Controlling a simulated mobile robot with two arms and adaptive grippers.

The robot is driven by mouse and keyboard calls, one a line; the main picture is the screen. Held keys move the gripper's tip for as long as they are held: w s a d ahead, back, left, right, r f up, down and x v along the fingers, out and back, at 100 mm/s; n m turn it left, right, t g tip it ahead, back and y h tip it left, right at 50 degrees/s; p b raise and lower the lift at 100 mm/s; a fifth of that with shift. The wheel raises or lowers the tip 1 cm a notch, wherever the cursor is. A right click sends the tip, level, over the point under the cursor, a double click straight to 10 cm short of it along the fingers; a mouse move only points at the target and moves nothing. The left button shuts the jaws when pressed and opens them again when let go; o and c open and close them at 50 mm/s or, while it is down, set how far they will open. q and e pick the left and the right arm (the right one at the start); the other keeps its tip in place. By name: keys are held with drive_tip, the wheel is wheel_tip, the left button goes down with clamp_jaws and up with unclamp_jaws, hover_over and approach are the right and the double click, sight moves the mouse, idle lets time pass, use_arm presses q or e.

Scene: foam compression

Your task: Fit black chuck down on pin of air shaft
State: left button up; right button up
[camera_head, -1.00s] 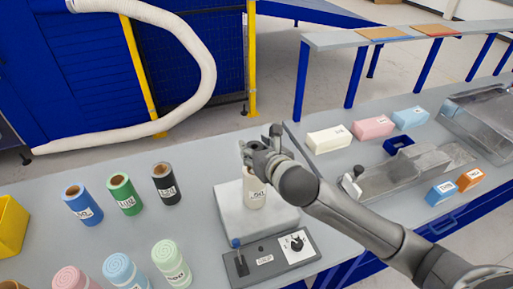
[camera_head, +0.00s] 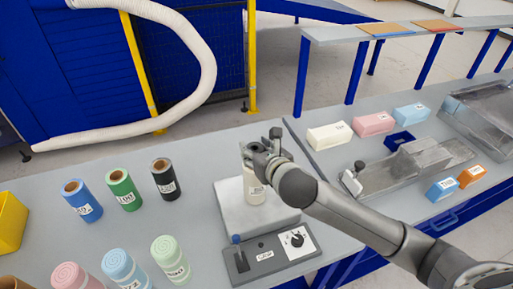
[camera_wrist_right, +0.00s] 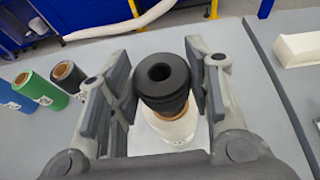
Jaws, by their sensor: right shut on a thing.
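My right gripper (camera_head: 260,152) is above the cream roll (camera_head: 253,188), which stands upright on a light grey block (camera_head: 225,208). In the right wrist view the gripper's two fingers stand on either side of the black chuck (camera_wrist_right: 162,76), a dark ring with a central hole. The gripper is shut on the chuck. The cream roll also shows directly below the chuck in the wrist view (camera_wrist_right: 175,128). The air shaft's pin is hidden, and I cannot tell whether the chuck touches the roll or pin. My left gripper is not in view.
A control box (camera_head: 270,255) with a lever and knob is in front of the block. Blue (camera_head: 82,203), green (camera_head: 124,192) and black (camera_head: 165,180) rolls stand to the left. Pale rolls stand at the front left. A metal fixture (camera_head: 405,165) and foam blocks are at right.

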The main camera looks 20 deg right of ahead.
drive_tip(key=shift+f+b, duration=0.3)
drive_tip(key=shift+f, duration=0.5)
drive_tip(key=shift+f, duration=0.3)
drive_tip(key=shift+f, duration=0.35)
drive_tip(key=shift+f, duration=0.15)
drive_tip(key=o, duration=1.2)
drive_tip(key=shift+s+d+r+p, duration=0.1)
drive_tip(key=shift+s+r+p, duration=0.75)
drive_tip(key=shift+s+r, duration=0.25)
drive_tip(key=shift+s+d+r, duration=0.1)
drive_tip(key=shift+s+r, duration=0.8)
drive_tip(key=shift+s, duration=0.2)
drive_tip(key=shift+s+d+r, duration=0.1)
drive_tip(key=shift+s+r, duration=0.8)
drive_tip(key=shift+s, duration=0.15)
